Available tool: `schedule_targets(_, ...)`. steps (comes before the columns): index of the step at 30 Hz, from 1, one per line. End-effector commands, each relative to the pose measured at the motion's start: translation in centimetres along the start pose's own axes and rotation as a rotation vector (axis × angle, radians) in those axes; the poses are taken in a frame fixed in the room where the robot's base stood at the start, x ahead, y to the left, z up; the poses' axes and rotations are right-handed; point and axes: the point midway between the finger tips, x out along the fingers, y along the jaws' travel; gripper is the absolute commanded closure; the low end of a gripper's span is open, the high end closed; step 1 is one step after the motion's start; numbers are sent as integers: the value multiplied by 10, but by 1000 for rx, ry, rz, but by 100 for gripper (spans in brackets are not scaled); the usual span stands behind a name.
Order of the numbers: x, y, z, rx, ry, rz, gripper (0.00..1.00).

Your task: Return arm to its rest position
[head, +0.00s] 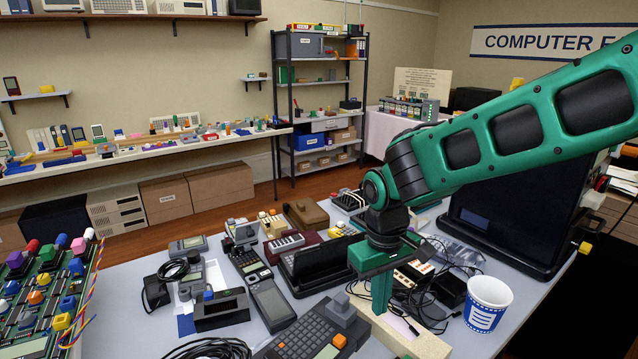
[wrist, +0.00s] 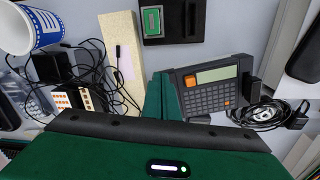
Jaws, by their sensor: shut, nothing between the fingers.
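My green arm (head: 530,125) reaches in from the right in the head view, over the grey table. My gripper (head: 382,292) points down above the table, its green fingers together and empty. In the wrist view the shut fingers (wrist: 162,98) lie between a pale wooden block (wrist: 122,60) and a dark handheld computer with a keypad and small screen (wrist: 215,85). In the head view the fingers overlap the block's (head: 425,346) far end; I cannot tell the exact gap below them.
A blue-and-white paper cup (head: 488,303) stands right of the gripper. Tangled black cables and a black box (head: 450,290) lie behind it. A black stand (head: 308,268) and several handhelds crowd the left. A large dark case (head: 510,220) stands under the arm.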

Motion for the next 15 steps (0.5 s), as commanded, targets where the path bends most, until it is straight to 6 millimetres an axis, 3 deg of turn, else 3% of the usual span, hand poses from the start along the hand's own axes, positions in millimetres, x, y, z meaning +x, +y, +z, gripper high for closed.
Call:
schedule_targets(1, -7, 28, 16, 71, 2, 11, 100)
schedule_targets(6, -24, 105, 84, 315, -7, 33, 100)
schedule_targets(10, -32, 145, 146, 503, -15, 32, 100)
schedule_targets(15, -35, 171, 227, 738, -20, 9, 100)
